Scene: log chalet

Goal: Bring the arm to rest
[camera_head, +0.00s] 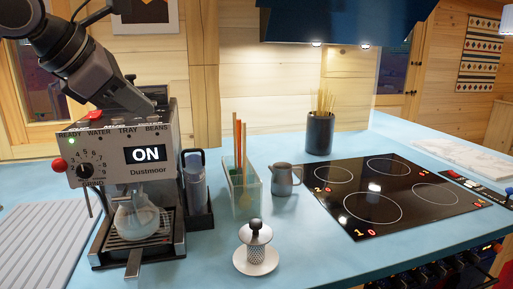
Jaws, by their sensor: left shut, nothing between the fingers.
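My left arm comes in from the upper left. Its dark gripper (132,98) is shut and empty, pointing down over the top of the coffee machine (115,165). I cannot tell whether the fingertips touch the machine's top. The machine's display reads "ON" and a green light shows by "READY". A glass vessel (136,219) stands on its drip tray. My right gripper is not in view.
Right of the machine stand a dark holder with cups (196,185), a clear bin of sticks (246,190), a grey jug (282,180) and a metal shaker on a saucer (243,265). A black hob (395,192) lies further right.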

